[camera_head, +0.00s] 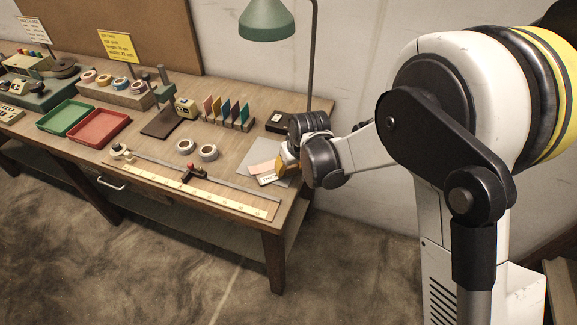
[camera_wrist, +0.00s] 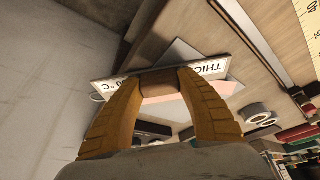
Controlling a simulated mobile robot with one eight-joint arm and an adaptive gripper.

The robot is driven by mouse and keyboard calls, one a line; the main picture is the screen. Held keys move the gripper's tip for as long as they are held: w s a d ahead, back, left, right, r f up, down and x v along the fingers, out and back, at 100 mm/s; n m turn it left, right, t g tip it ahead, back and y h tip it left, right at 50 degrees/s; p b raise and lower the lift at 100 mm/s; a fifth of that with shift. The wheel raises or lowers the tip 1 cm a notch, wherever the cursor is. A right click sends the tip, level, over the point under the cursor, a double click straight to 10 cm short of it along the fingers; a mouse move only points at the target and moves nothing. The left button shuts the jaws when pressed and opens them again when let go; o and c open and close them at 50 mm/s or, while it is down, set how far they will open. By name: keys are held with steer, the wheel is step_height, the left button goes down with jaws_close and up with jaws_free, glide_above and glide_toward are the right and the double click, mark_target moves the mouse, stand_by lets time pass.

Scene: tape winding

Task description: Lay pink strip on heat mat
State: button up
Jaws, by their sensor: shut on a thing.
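The pink strip (camera_head: 262,167) shows at my gripper's left in the head view, over the grey heat mat (camera_head: 263,151) at the table's right end. My gripper (camera_head: 281,165) has yellow fingers, and in the wrist view (camera_wrist: 160,80) they close on the strip, whose pink face (camera_wrist: 168,108) shows between them. The gripped part looks brownish in shadow. The mat also shows beyond the fingertips in the wrist view (camera_wrist: 185,50). I cannot tell whether the strip touches the mat. My gripper hides part of both.
A white lettered plate (camera_head: 267,180) lies at the mat's front edge. A long ruler (camera_head: 190,188) with a red-knobbed slide (camera_head: 193,172) runs along the front. Two tape rolls (camera_head: 208,153), a rack of coloured cards (camera_head: 227,110), a dark box (camera_head: 279,122) and a lamp (camera_head: 266,20) stand nearby.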

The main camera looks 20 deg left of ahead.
steer(key=shift+r+p, duration=0.3)
steer(key=shift+r, duration=0.2)
steer(key=r+p, duration=0.1)
steer(key=r, duration=0.1)
steer(key=d+r+p, duration=0.1)
steer(key=r, duration=0.1)
steer(key=d+r+p, duration=0.3)
steer(key=d+r, duration=0.3)
steer(key=d, duration=0.4)
steer(key=shift+s+d, duration=0.35)
steer(key=shift+s, duration=0.05)
